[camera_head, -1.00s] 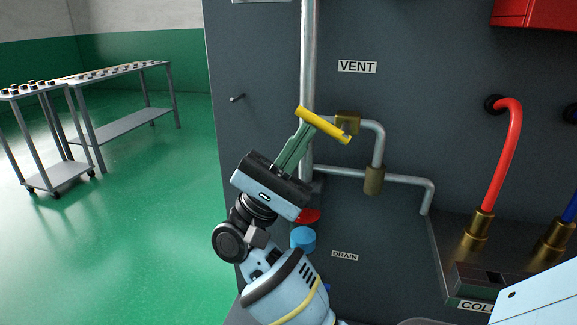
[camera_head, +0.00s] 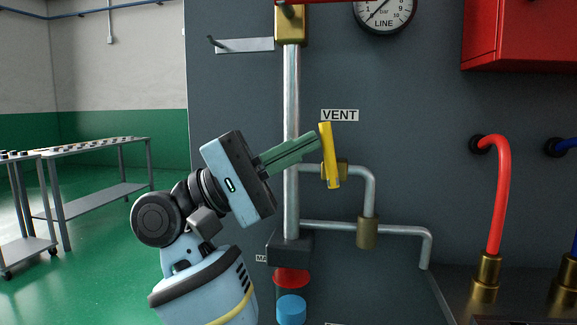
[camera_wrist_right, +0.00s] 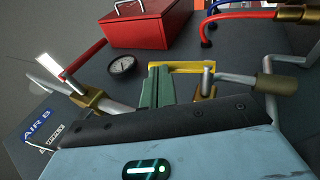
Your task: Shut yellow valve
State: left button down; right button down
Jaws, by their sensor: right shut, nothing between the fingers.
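The yellow valve handle (camera_head: 329,156) is a flat bar on the small brass valve (camera_head: 342,170) below the VENT label. It stands nearly upright, across the horizontal pipe stub. My right gripper (camera_head: 316,139) comes from the lower left. Its green fingers are shut with nothing between them. Their tips are at the left side of the handle's upper part, touching or very close. In the right wrist view the shut fingers (camera_wrist_right: 159,75) are beside the yellow handle (camera_wrist_right: 193,68). My left gripper is not in view.
A vertical grey pipe (camera_head: 291,130) stands behind my right fingers. A lower pipe with a brass fitting (camera_head: 367,232) runs right. A red hose (camera_head: 498,195), a red box (camera_head: 520,38) and a gauge (camera_head: 384,8) are further right and above. Tables stand left.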

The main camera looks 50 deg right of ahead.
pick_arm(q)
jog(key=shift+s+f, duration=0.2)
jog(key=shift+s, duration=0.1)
pick_arm(e)
jog(key=shift+s+d+r, duration=0.2)
jog(key=shift+s+r, duration=0.1)
jog(key=shift+s, duration=0.05)
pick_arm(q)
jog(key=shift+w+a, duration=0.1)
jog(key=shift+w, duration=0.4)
pick_arm(e)
jog(key=shift+r, duration=0.1)
